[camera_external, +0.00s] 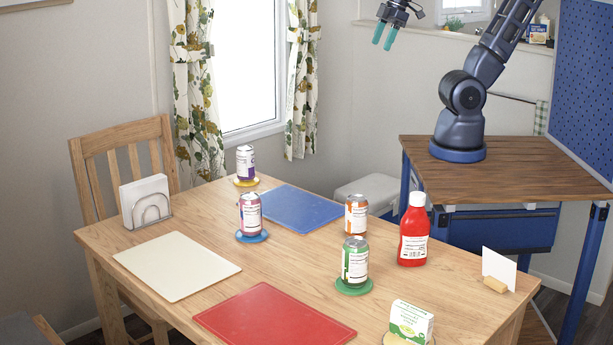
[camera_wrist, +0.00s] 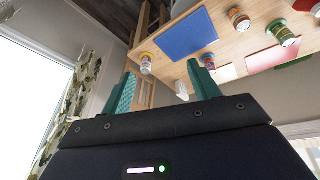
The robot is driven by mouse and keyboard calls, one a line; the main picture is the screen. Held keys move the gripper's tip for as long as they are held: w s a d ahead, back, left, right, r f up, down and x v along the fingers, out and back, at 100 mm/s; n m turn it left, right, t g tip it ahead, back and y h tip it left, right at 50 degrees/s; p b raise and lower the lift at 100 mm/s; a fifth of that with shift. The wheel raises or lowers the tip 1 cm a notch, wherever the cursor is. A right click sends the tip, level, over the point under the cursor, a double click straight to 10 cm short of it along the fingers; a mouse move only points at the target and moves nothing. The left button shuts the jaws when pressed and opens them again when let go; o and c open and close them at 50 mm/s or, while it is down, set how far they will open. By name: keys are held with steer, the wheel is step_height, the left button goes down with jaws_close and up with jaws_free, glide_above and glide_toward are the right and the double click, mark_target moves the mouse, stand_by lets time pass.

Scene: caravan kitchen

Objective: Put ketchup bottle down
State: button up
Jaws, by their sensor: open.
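The red ketchup bottle (camera_external: 414,230) stands upright on the wooden table (camera_external: 270,268), near its right edge in the external view. In the wrist view a red thing (camera_wrist: 304,5) is cut off at the top right corner and may be the bottle. My gripper (camera_external: 384,36) is raised high at the top of the external view, well above and apart from the bottle. In the wrist view its two teal fingers (camera_wrist: 160,92) are spread with nothing between them.
Blue (camera_external: 292,208), cream (camera_external: 178,264) and red (camera_external: 273,314) boards lie flat. A napkin holder (camera_external: 146,203) stands at the left.

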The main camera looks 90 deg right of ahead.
steer(key=s+d+m, duration=0.3)
steer(key=m, duration=0.1)
steer(key=shift+s+d+f, duration=0.1)
steer(key=shift+s+d, duration=0.2)
steer(key=shift+s, duration=0.05)
stand_by(1.0)
